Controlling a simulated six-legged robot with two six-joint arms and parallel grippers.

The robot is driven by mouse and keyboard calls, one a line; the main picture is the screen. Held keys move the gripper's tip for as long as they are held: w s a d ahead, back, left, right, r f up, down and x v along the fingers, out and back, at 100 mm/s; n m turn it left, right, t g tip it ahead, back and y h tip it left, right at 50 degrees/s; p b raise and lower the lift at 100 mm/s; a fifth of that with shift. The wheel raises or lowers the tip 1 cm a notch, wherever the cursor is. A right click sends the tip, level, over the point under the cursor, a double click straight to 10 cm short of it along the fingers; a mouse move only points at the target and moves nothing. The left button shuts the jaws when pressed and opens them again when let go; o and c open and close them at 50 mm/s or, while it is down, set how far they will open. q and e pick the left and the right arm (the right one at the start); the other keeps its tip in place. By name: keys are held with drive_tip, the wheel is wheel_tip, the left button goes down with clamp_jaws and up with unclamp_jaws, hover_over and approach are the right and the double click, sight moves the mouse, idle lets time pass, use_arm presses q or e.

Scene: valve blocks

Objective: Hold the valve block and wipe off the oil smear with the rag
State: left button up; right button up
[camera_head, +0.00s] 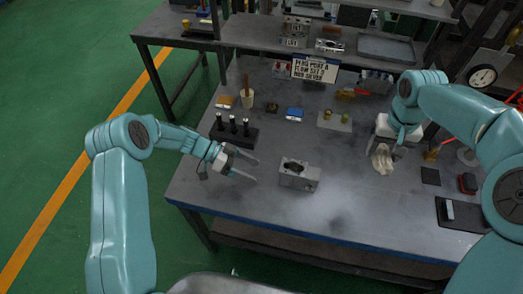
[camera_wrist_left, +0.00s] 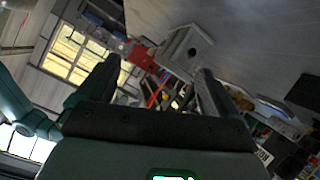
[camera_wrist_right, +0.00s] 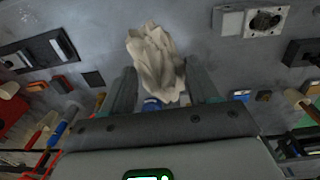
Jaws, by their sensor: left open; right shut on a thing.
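The grey valve block (camera_head: 298,174), with a dark bore in its top, stands on the bench near the front edge. It also shows in the right wrist view (camera_wrist_right: 250,22) at the top right. My left gripper (camera_head: 256,169) is open and empty, left of the block and apart from it. The cream rag (camera_head: 382,159) hangs crumpled from my right gripper (camera_head: 383,146), which is shut on it, right of the block. In the right wrist view the rag (camera_wrist_right: 155,62) sticks out between the fingers. I cannot make out the oil smear on the block.
A dark rack with black-topped pins (camera_head: 233,130) stands behind my left gripper. A lettered sign (camera_head: 314,70) and small parts stand at the back. A dark tray (camera_head: 463,214) lies at the right front. The bench between block and rag is clear.

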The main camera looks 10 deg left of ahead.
sight(291, 167)
use_arm(q)
drive_tip(key=w+d+r+m, duration=0.2)
drive_tip(key=w+r+m, duration=0.1)
drive_tip(key=w+m, duration=0.2)
drive_tip(key=x, duration=1.2)
drive_tip(key=shift+w, duration=0.1)
clamp_jaws()
